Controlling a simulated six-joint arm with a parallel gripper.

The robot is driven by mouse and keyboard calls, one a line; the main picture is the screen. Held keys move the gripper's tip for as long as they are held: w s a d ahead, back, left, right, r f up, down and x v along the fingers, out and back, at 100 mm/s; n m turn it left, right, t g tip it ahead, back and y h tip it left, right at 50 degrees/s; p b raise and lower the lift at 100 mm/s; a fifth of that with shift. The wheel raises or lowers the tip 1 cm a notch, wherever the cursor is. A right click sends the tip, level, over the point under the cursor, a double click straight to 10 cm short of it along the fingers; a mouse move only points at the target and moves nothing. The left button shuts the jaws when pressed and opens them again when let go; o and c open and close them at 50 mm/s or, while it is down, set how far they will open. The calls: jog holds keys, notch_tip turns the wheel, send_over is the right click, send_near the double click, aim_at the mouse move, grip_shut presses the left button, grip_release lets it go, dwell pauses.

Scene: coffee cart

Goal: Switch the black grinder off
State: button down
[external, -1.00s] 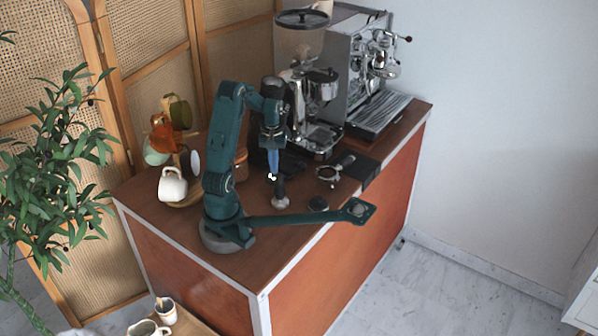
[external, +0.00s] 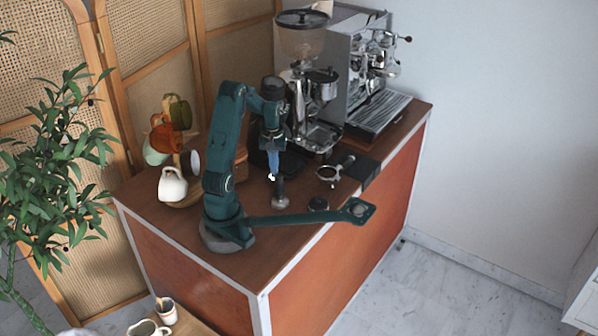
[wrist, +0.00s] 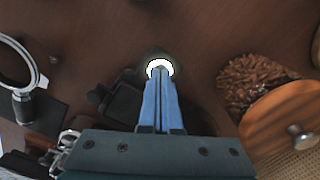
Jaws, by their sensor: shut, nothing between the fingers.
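A black machine part, which I take to be the black grinder (external: 292,163), shows behind my gripper in the external view; my wrist hides much of it. A black blocky part of it (wrist: 123,103) lies beside the fingers in the wrist view. My gripper (external: 271,176) points down, with its blue fingers together and empty. In the wrist view the fingertips (wrist: 159,72) overlap a bright white ring (wrist: 160,64). I cannot tell whether they touch it, or whether the ring is the switch.
A silver grinder (external: 318,88) and an espresso machine (external: 357,75) stand behind. A portafilter (external: 328,174) lies to the right; it also shows in the wrist view (wrist: 27,105). A bean jar (wrist: 250,78) with a wooden lid is close on the other side. Mugs (external: 172,184) stand left.

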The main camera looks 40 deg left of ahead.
dwell(0.4)
jog(key=shift+r, duration=2.7)
jog(key=shift+d+r, duration=0.1)
jog(key=shift+r, duration=0.05)
jog(key=s+d+r+m+t, duration=0.3)
jog(key=s+d+r+t, duration=0.15)
jog(key=r, duration=0.35)
jog(key=s+d+m+t, duration=0.1)
jog(key=s+d+m, duration=0.2)
jog(key=s, duration=0.4)
jog(key=shift+f, duration=0.45)
